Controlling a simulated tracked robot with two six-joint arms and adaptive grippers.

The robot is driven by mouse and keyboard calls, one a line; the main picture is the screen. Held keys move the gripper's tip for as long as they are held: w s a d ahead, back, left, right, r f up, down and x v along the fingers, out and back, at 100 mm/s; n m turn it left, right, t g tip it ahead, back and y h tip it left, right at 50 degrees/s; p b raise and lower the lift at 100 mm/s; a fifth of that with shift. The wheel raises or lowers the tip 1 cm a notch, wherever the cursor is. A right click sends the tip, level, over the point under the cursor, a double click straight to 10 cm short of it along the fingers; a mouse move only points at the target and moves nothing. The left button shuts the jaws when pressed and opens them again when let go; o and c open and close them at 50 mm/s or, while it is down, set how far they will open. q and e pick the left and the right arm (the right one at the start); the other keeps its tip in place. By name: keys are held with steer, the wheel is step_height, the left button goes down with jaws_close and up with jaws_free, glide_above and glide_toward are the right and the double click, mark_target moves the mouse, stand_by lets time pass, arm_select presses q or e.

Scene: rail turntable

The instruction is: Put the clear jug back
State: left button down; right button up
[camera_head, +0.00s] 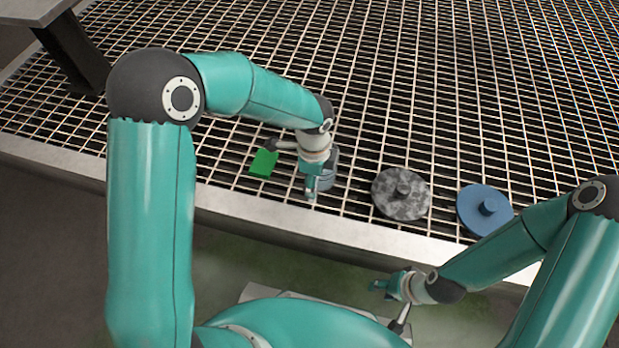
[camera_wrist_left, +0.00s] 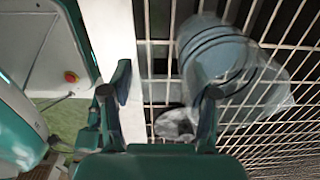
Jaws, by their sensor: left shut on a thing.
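The clear jug (camera_head: 331,170) is a bluish see-through vessel on or just above the metal grating, partly hidden behind my left gripper. It also shows in the left wrist view (camera_wrist_left: 222,58), beside and beyond the right-hand finger. My left gripper (camera_head: 312,188) reaches down at the jug and is shut on it; its fingers also show in the wrist view (camera_wrist_left: 164,95). Whether the jug's base touches the grating is hard to tell. My right gripper (camera_head: 382,285) is in front of the grating's edge, away from the jug; its jaw gap is too small to judge.
A green square (camera_head: 263,163) lies on the grating left of the jug. A grey mottled disc with a knob (camera_head: 400,194) and a blue disc with a knob (camera_head: 484,210) lie to its right. The grating (camera_head: 420,80) behind is clear; a pale edge (camera_head: 250,210) runs along its front.

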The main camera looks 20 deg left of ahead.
arm_select(q)
steer(key=shift+c, duration=1.4)
jaws_free()
steer(key=shift+r, duration=0.1)
step_height(320, 180, up, 12)
steer(key=p, duration=0.4)
steer(key=shift+a, duration=0.1)
